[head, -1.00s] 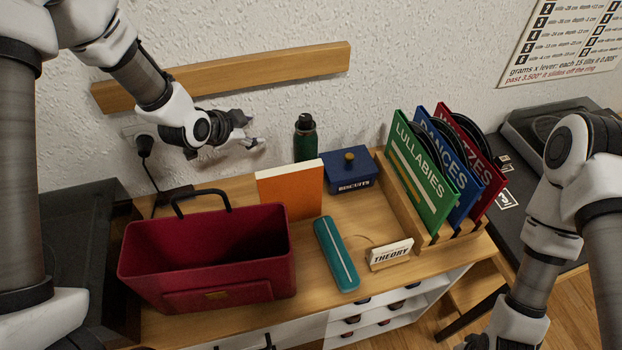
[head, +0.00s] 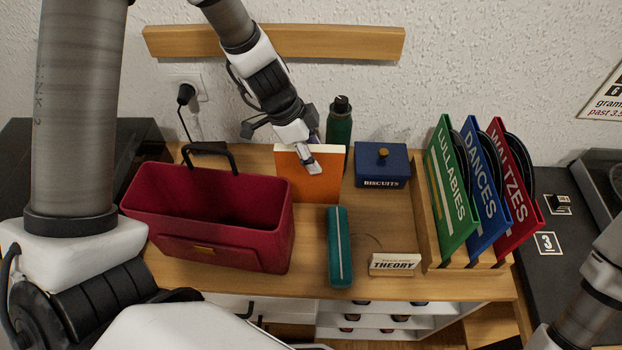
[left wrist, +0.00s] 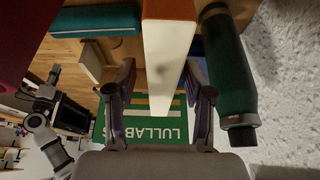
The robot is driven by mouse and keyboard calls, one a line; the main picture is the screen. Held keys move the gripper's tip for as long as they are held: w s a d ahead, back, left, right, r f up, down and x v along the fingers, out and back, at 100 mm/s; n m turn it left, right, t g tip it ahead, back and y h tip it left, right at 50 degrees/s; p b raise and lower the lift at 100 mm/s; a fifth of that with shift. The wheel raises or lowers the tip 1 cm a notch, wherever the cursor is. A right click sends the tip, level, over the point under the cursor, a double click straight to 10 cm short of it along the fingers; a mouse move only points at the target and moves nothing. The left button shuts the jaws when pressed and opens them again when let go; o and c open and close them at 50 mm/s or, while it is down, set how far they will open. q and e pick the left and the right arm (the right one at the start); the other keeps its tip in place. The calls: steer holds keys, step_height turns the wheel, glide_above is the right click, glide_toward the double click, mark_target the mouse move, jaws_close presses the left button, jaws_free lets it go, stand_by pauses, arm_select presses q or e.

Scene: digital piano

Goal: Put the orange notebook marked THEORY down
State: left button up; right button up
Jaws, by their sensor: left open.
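The orange notebook (head: 311,185) stands upright on the desk between the red bag and the green bottle, its pale top edge up. I read no lettering on it. My left gripper (head: 312,152) is at the notebook's top edge. In the left wrist view, the open fingers (left wrist: 160,78) are on either side of the notebook's pale edge (left wrist: 166,55), with a gap visible on the left side. A small cream sign reading THEORY (head: 395,264) stands at the desk's front, with open desk behind it.
The red bag (head: 205,215) is left of the notebook and the green bottle (head: 339,125) right behind it. A teal case (head: 340,245) lies in front. The blue BISCUITS box (head: 382,165) and the wooden rack (head: 428,235) with several folders are to the right.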

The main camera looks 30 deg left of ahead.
arm_select(q)
steer(key=shift+w+d+f, duration=0.1)
steer(key=shift+w+f, duration=0.1)
steer(key=shift+f, duration=0.45)
steer(key=shift+s, duration=0.1)
steer(key=shift+f+b, duration=0.2)
steer(key=shift+b, duration=0.4)
jaws_close()
